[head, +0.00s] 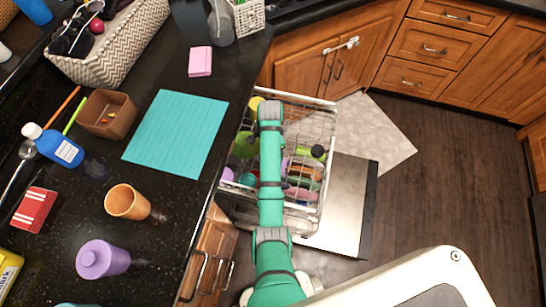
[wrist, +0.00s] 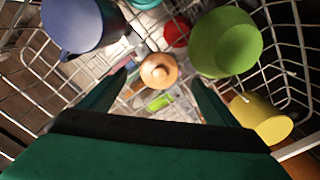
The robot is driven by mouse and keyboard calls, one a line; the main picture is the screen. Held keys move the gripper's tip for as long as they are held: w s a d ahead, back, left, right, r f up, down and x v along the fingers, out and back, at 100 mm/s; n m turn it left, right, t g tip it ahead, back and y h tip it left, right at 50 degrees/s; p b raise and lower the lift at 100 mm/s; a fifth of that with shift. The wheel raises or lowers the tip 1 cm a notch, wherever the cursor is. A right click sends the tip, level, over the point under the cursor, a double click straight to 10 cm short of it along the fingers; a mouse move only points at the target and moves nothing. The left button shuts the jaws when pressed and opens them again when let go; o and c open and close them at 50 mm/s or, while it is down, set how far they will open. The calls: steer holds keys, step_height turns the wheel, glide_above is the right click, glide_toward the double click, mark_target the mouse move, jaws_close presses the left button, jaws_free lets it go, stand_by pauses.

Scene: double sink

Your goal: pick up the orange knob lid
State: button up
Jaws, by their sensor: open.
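The orange knob lid (wrist: 158,70) shows in the wrist view as a small round orange-tan piece with a raised knob, inside the wire dish rack. My gripper (wrist: 163,75) is open, its two fingers on either side of the lid in the picture. I cannot tell whether the fingertips are level with it, and I see no clear contact. In the head view my green arm reaches over the pulled-out dishwasher rack (head: 328,125) and hides the lid and my gripper's tips.
In the wrist view, a blue-purple cup (wrist: 72,25), a red piece (wrist: 177,32), a green cup (wrist: 225,42) and a yellow cup (wrist: 260,118) crowd round the lid. The counter with a teal mat (head: 176,132) borders the rack on the left. The open dishwasher door (head: 345,205) lies right.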

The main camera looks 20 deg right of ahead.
steer(key=f, duration=0.5)
steer(key=shift+d, duration=0.4)
steer(key=c, duration=1.1)
